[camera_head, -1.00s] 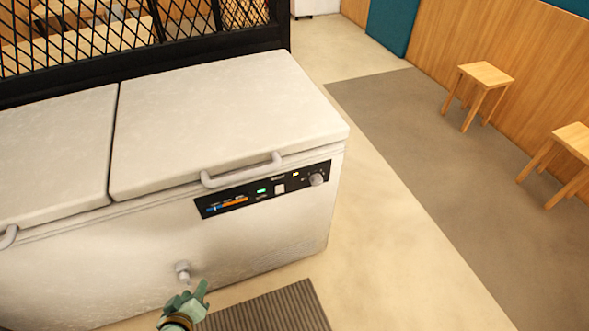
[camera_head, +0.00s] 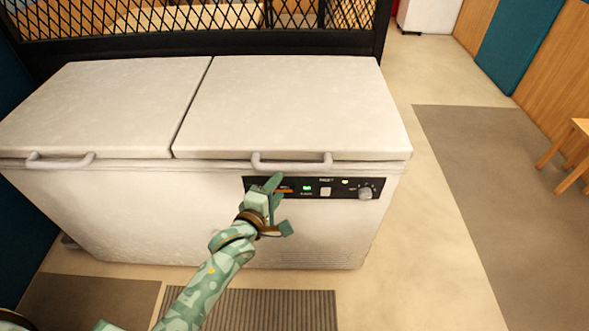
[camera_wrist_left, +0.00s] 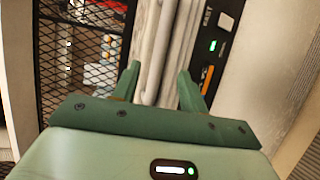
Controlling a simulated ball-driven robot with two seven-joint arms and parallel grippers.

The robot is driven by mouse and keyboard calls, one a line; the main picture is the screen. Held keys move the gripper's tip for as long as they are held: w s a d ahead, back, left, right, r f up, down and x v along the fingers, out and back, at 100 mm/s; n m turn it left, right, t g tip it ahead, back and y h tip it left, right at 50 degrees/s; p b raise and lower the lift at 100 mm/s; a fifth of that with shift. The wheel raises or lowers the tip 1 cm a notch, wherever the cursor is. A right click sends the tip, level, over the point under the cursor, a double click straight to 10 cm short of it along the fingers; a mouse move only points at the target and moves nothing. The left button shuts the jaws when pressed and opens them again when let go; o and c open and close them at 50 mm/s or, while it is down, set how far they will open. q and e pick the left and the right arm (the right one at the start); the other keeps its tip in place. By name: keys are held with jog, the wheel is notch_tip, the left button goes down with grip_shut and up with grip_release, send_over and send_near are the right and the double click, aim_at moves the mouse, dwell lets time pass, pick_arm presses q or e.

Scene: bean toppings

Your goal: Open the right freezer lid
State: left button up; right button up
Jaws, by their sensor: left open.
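The white chest freezer (camera_head: 180,225) has two shut lids side by side. The right lid (camera_head: 295,105) carries a pale bar handle (camera_head: 292,168) on its front edge. My left gripper (camera_head: 281,206) is in front of the freezer, just below this handle and over the left part of the control panel. It is open and empty. In the left wrist view its two fingers (camera_wrist_left: 158,86) stand apart, with pale bars of the freezer's front edge beyond and between them. Whether a finger touches the handle I cannot tell. My right gripper is out of view.
The left lid (camera_head: 105,105) has its own handle (camera_head: 60,161). The control panel (camera_head: 340,188) has a knob. A black mesh partition (camera_head: 190,42) stands behind the freezer. A ribbed mat (camera_head: 265,308) lies in front. Open floor and a wooden stool (camera_head: 570,155) are at right.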

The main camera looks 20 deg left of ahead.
aim_at(290, 170)
pick_arm(q)
jog(key=b+x, duration=0.3)
jog(key=x, duration=0.8)
jog(key=shift+a+b, duration=0.15)
jog(key=shift+b, duration=0.15)
jog(key=shift+s, duration=0.1)
grip_shut()
